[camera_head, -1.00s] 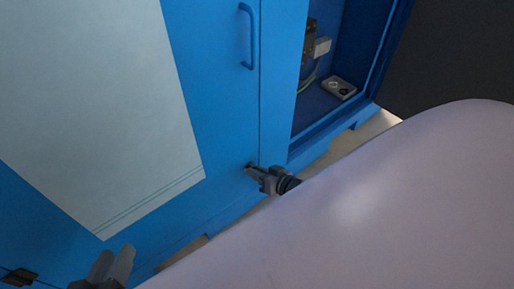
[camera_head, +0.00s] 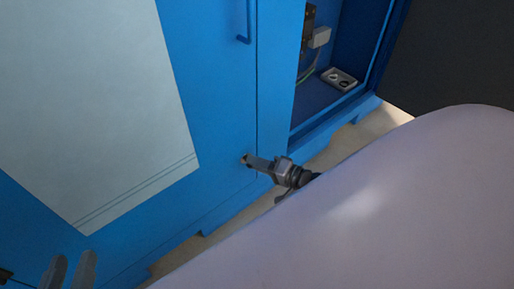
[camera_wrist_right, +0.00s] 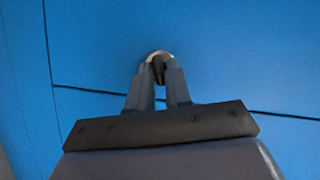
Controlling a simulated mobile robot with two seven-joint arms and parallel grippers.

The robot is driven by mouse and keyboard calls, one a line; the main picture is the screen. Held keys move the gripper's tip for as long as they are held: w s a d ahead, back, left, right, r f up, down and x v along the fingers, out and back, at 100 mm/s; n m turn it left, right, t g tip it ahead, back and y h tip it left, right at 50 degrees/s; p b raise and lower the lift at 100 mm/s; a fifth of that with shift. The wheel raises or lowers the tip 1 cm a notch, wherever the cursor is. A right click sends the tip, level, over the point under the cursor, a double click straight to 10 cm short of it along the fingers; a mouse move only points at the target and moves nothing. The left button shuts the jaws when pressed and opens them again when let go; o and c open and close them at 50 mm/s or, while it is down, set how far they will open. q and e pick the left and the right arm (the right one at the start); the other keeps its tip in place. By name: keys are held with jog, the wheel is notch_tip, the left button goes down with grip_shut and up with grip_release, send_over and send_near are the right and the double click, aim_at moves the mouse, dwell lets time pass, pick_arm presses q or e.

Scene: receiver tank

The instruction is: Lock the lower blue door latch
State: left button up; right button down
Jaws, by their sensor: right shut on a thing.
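The lower blue door latch (camera_wrist_right: 158,58) is a small dark piece with a pale rounded rim on the blue door, between my right fingertips in the right wrist view. In the head view the latch (camera_head: 243,158) is a small spot near the door's lower right edge, mostly hidden by the fingers. My right gripper (camera_head: 249,162) is shut on the latch, reaching in from the right. It also shows in the right wrist view (camera_wrist_right: 160,75). The latch's exact angle is hard to tell. My left gripper (camera_head: 70,266) is at the bottom left, its two fingers apart and empty.
The blue door (camera_head: 215,110) carries a large pale sheet (camera_head: 110,110) and a blue handle (camera_head: 249,20) above the latch. To the right is an open cabinet bay (camera_head: 338,95) with small parts inside. My pale arm covers the lower right.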

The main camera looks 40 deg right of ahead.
jog(key=shift+f+m+t+y, duration=0.15)
jog(key=shift+m+t+y, duration=0.3)
jog(key=shift+m, duration=0.85)
jog(key=shift+d, duration=0.1)
jog(key=c, duration=1.2)
grip_release()
pick_arm(q)
jog(key=shift+w+d+f+n+g+p, duration=0.1)
jog(key=shift+w+d+n+g+p, duration=0.3)
jog(key=shift+p, duration=0.5)
pick_arm(e)
jog(key=v, duration=0.7)
